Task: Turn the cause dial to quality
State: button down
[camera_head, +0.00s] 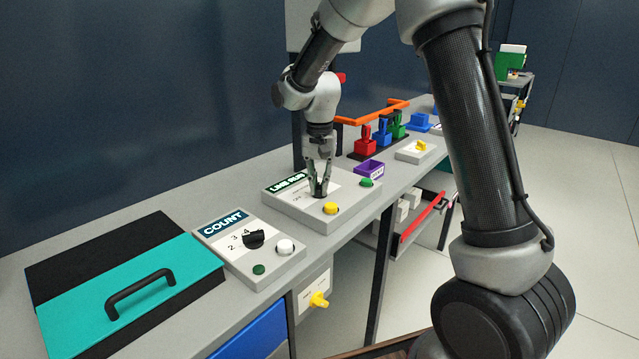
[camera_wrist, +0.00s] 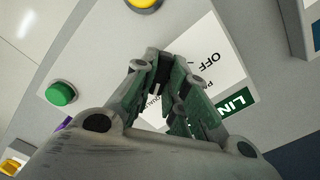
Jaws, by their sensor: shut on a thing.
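The panel headed LINE RUN (camera_head: 345,213) lies on the bench, with a white label card on it. My gripper (camera_head: 319,188) points down at this panel and is shut on its dark dial (camera_head: 320,192). In the wrist view my gripper's fingers (camera_wrist: 167,72) close in from both sides over the card (camera_wrist: 212,52). The words OFF and part of QUALITY show on the card, upside down. The fingers hide most of the dial, so I cannot tell which word its pointer faces.
The panel bears a yellow button (camera_head: 330,208) and a green button (camera_head: 366,182). A COUNT panel (camera_head: 272,282) with a black dial (camera_head: 254,239) stands nearer. A teal lid with handle (camera_head: 130,293) is at front left. A purple bin (camera_head: 369,168) and red lock-like block (camera_head: 363,142) stand beyond.

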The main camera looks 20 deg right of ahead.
aim_at(320, 186)
jog(key=shift+m, duration=0.3)
dwell(0.4)
jog(key=c, duration=1.4)
grip_release()
jog(key=shift+c, duration=0.2)
notch_tip(320, 186, up, 12)
